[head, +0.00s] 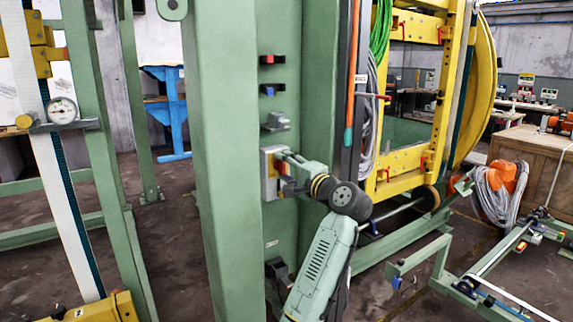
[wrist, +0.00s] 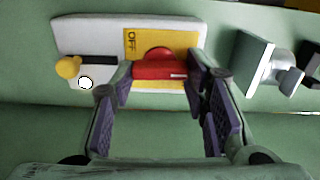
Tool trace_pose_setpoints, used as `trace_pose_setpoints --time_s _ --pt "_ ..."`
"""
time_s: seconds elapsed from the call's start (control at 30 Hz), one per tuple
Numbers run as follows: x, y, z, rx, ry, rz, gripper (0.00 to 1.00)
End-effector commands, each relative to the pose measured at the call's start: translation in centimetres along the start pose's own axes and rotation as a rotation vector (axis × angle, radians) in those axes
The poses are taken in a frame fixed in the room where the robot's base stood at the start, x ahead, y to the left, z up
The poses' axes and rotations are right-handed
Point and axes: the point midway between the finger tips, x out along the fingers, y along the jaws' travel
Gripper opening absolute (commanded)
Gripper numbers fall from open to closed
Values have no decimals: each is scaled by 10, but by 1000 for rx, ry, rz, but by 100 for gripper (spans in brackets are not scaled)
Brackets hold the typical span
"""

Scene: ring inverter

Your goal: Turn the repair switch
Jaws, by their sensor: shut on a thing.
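The repair switch (wrist: 157,67) is a red rotary handle on a yellow plate marked OFF. It sits on a pale switch box (wrist: 85,37) fixed to the green column. My gripper (wrist: 160,78) has a purple-padded finger on each side of the red handle and is shut on it, with the handle near the fingertips. In the head view the switch box (head: 267,176) is partly covered by my gripper (head: 285,172), which reaches it from the right. The red handle is mostly hidden there.
A grey bracket (head: 277,122) sits on the green column (head: 222,150), above the box. Red (head: 271,59) and blue (head: 272,90) parts are higher up. Grey and green cables (head: 381,30) hang at the right.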

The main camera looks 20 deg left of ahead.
Motion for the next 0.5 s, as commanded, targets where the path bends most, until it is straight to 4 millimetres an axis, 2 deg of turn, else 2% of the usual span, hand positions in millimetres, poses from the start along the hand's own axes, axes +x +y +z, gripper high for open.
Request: trace_pose_setpoints --time_s 0.5 --pt "0 1 -1 59 2 0 14"
